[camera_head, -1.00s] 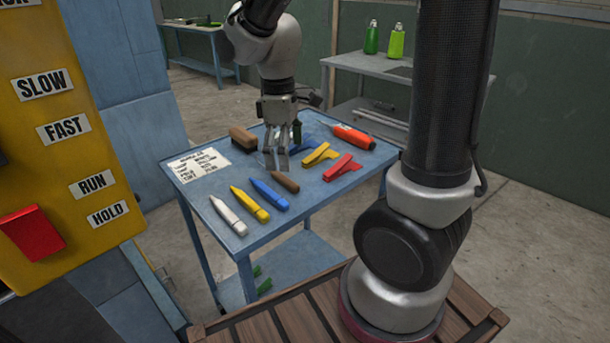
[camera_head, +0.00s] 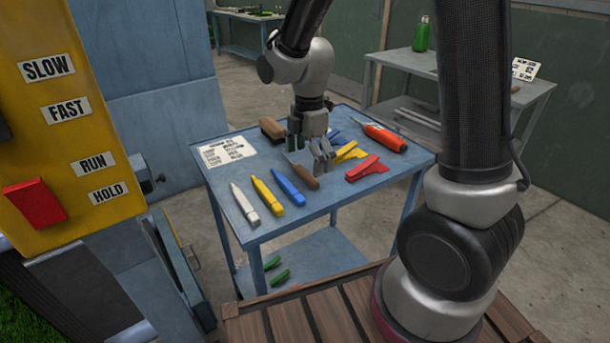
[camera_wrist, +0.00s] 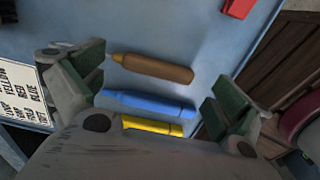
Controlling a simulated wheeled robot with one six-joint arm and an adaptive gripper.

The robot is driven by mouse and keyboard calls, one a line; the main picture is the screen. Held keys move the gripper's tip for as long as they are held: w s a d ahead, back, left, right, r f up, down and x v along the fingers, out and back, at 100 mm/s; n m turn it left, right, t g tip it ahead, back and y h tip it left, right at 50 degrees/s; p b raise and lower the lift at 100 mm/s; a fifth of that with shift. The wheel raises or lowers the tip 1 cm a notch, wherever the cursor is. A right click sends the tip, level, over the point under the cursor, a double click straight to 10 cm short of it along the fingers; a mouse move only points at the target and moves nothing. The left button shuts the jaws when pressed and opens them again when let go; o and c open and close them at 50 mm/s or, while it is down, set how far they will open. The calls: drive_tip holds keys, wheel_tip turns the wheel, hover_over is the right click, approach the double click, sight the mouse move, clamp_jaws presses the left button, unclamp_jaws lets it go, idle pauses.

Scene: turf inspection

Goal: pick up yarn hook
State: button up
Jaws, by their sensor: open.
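A tool with a plain brown handle, which looks like the yarn hook (camera_head: 305,178), lies on the blue table (camera_head: 330,206) behind the row of markers. Its far end is hidden by my gripper in the head view. In the wrist view the brown handle (camera_wrist: 158,69) lies crosswise between my fingers, with a short yellowish end at left. My gripper (camera_head: 321,160) is open and empty, pointing down just above this tool. In the wrist view my green-padded fingers (camera_wrist: 157,98) stand wide apart, with nothing between them touching.
White (camera_head: 244,204), yellow (camera_head: 268,193) and blue (camera_head: 289,187) markers lie to the left. Yellow (camera_head: 349,152) and red (camera_head: 367,168) clips and an orange-red tool (camera_head: 385,137) lie to the right. A brush (camera_head: 271,128) and a label card (camera_head: 227,152) are at the back left.

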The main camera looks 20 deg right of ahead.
sight(309, 172)
drive_tip(key=shift+f, duration=1.6)
drive_tip(key=c, duration=0.9)
wheel_tip(309, 172, up, 10)
wheel_tip(309, 172, down, 10)
drive_tip(key=shift+a+r, duration=0.1)
drive_tip(key=shift+r, duration=0.1)
